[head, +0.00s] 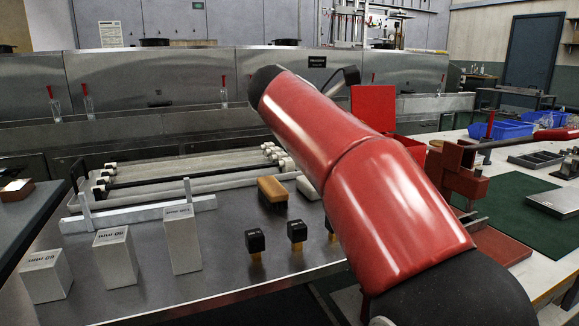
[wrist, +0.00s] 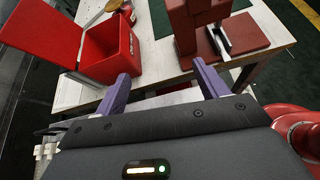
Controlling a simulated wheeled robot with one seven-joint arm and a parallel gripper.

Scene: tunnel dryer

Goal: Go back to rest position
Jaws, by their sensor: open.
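In the wrist view my gripper (wrist: 160,72) has its two purple fingers spread wide apart. Nothing is between them but a view of a white worktable edge (wrist: 168,90). The gripper hangs in front of the table, with an open red box (wrist: 107,55) beyond the left finger and a red stand (wrist: 190,35) beyond the right finger. In the head view my red arm crosses the middle of the picture, and my gripper is not visible there.
At right are a red stand (head: 457,175), a green mat (head: 535,222) and blue bins (head: 510,131). Dark floor lies between the benches.

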